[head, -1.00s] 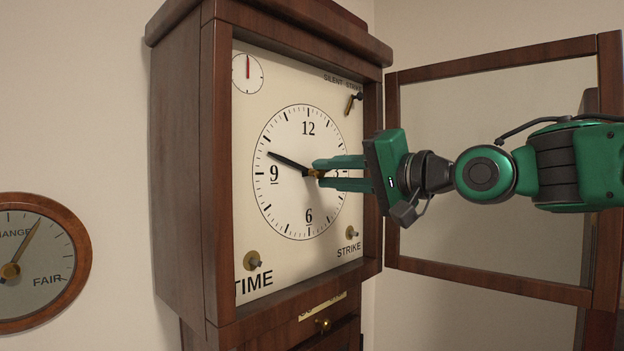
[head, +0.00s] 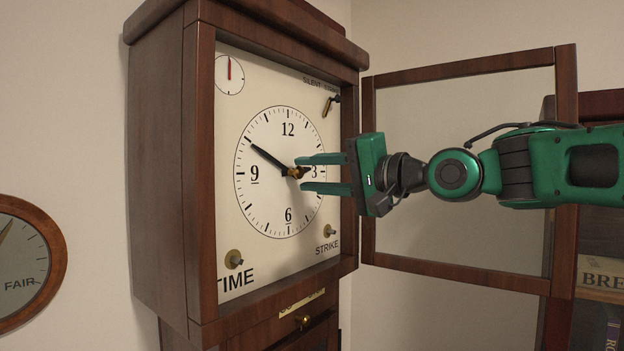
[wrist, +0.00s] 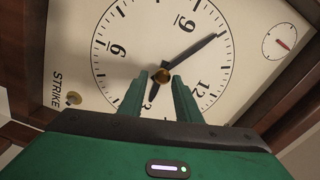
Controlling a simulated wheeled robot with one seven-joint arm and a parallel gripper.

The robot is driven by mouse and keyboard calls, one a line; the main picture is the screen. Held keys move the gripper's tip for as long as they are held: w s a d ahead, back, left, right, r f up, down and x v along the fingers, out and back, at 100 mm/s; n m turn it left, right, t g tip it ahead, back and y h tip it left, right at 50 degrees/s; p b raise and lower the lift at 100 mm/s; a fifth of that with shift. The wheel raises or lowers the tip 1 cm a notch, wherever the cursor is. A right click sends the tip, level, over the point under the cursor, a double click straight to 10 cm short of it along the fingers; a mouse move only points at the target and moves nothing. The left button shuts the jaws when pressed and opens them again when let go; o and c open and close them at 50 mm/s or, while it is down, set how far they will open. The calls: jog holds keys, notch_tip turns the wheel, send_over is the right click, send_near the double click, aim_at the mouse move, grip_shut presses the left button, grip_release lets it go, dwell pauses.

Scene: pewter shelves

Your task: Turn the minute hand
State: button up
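The clock's white dial (head: 280,210) stands in a dark wooden case. Its long black minute hand (head: 272,157) points to about the 10 position. It also shows in the wrist view (wrist: 195,52), clear of my fingers. My green gripper (head: 300,174) reaches in from the right, with its two fingers apart above and below the brass centre hub. In the wrist view, my gripper (wrist: 160,78) is open, and the short hour hand (wrist: 152,96) lies between the fingers, pointing toward the 3 side. Whether the fingers touch the dial or hub cannot be told.
The clock's framed door (head: 465,68) hangs open to the right, behind my arm. Small knobs marked TIME (head: 233,259) and STRIKE (head: 329,231) project from the dial, with a lever (head: 329,105) at upper right. A round gauge (head: 25,260) hangs at left.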

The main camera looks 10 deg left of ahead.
jog(key=shift+o, duration=0.3)
jog(key=shift+s, duration=0.2)
jog(key=v, duration=1)
jog(key=shift+d, duration=0.3)
jog(key=shift+f, duration=0.1)
